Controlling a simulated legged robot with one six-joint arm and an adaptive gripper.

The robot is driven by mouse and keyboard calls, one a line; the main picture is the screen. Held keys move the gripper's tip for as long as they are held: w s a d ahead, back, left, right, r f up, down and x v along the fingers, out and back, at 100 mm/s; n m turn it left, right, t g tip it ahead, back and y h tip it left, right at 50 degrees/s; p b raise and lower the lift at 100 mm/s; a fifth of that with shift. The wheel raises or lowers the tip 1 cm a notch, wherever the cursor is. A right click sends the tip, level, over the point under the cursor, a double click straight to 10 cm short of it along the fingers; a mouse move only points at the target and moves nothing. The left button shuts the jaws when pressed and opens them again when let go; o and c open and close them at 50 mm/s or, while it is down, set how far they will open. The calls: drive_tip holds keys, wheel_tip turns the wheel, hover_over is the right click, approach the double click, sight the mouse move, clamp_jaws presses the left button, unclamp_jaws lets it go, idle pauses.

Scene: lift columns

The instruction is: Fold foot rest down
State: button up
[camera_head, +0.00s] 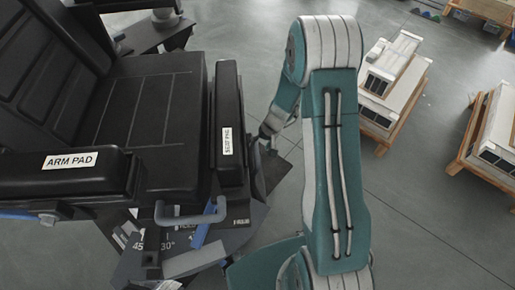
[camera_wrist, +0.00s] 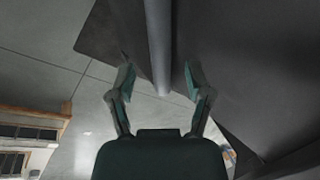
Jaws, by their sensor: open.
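A black padded chair (camera_head: 150,100) fills the left of the head view. At its front edge stands an upright black padded panel (camera_head: 229,115) with a small sideways label I cannot read surely; it looks like the folded-up foot rest. My gripper (camera_head: 262,138) is just right of this panel, partly hidden by it and my arm. In the wrist view my gripper (camera_wrist: 159,72) is open. A grey round bar (camera_wrist: 160,45) lies between its fingers, beside a broad dark surface (camera_wrist: 245,60). I see no clear finger contact with the bar.
A black arm pad (camera_head: 80,172) is at the left. A grey handle (camera_head: 190,215) and an angle-marked plate (camera_head: 150,255) sit below the seat. White units on wooden pallets (camera_head: 393,90) stand at the right. Grey floor between is clear.

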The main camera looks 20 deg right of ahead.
drive_tip(key=shift+x, duration=1.35)
clamp_jaws()
